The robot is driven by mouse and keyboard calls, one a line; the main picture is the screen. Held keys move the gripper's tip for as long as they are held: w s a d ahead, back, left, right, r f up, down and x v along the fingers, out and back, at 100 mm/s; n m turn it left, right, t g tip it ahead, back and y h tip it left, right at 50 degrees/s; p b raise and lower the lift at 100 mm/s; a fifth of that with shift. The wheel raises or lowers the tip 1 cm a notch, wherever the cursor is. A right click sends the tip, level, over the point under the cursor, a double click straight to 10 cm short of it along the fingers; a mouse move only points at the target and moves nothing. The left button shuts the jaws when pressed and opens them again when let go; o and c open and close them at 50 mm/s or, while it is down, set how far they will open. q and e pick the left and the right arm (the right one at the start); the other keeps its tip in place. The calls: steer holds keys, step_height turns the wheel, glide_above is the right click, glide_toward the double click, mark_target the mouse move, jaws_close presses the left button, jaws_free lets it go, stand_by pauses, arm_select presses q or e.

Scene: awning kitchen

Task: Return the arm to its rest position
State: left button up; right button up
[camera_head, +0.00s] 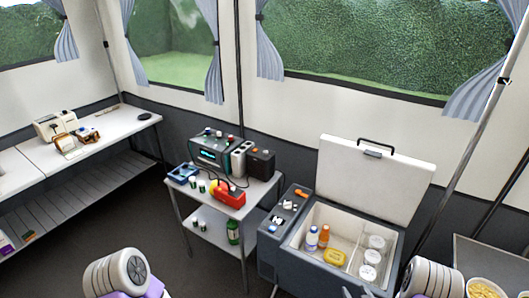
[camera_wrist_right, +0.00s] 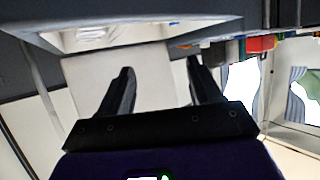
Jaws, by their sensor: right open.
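My right gripper (camera_wrist_right: 164,78) shows in the right wrist view with its two dark fingers spread apart. Nothing is between them, and it is empty. The wrist picture is upside down, with the cooler (camera_wrist_right: 100,38) at its top edge, beyond the fingertips. In the head view, white rounded parts of my two arms show at the bottom left and bottom right.
An open cooler (camera_head: 345,234) holds bottles, white jars and a yellow container; its lid (camera_head: 375,180) stands raised. A small cart (camera_head: 232,212) carries devices beside it. A long table (camera_head: 89,157) stands left. A yellow-filled bowl (camera_head: 484,288) sits at bottom right. Floor between is clear.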

steer(key=s+a+f+m+g+b, duration=0.2)
steer(key=s+a+f+g, duration=0.2)
steer(key=a+f, duration=0.35)
arm_select(q)
steer(key=f, duration=0.1)
steer(key=f+b, duration=0.1)
steer(key=f, duration=0.1)
steer(key=f+b, duration=0.1)
steer(key=shift+w+f, duration=0.15)
steer(key=shift+w, duration=0.15)
arm_select(e)
steer(key=s+a+f+m+g+y, duration=0.1)
steer(key=s+a+f+g+y, duration=0.2)
steer(key=s+a+g, duration=0.6)
steer(key=s+a+f, duration=0.1)
steer(key=s+a, duration=0.4)
steer(key=s, duration=0.3)
